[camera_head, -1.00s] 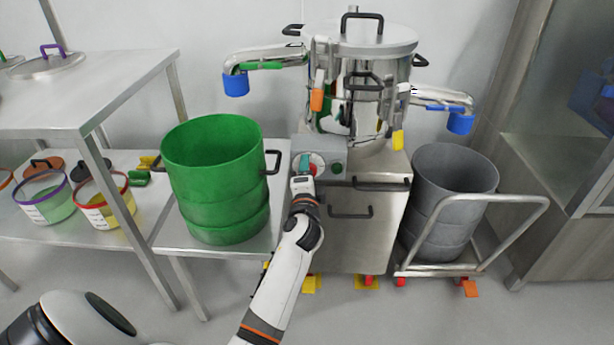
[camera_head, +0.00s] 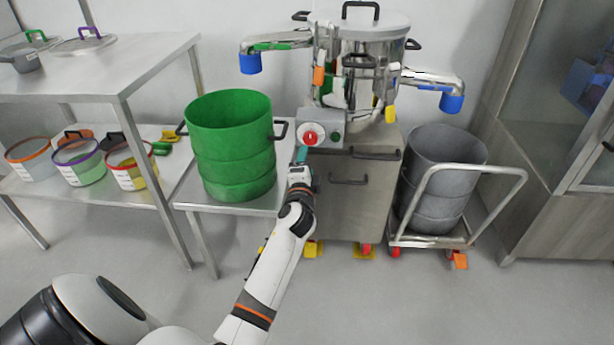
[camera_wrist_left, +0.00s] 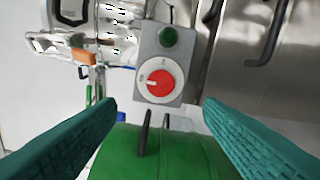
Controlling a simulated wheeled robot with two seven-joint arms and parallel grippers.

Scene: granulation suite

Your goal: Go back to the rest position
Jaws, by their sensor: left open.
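My left gripper (camera_head: 300,160) is in the head view, in front of the steel cabinet and just below the control box (camera_head: 322,128). In the left wrist view its two teal fingers (camera_wrist_left: 160,125) are spread wide with nothing between them. The control box carries a red knob on a white dial (camera_head: 310,138) and a green button (camera_head: 336,136). The knob also shows in the left wrist view (camera_wrist_left: 159,82), beyond the fingertips and apart from them. My right gripper is not in view.
A green drum (camera_head: 235,150) stands on a low steel table left of my left gripper. A grey drum (camera_head: 440,180) sits on a wheeled trolley (camera_head: 480,235) at right. A steel vessel (camera_head: 365,65) stands behind. Labelled tubs (camera_head: 80,165) fill the left lower shelf. The front floor is clear.

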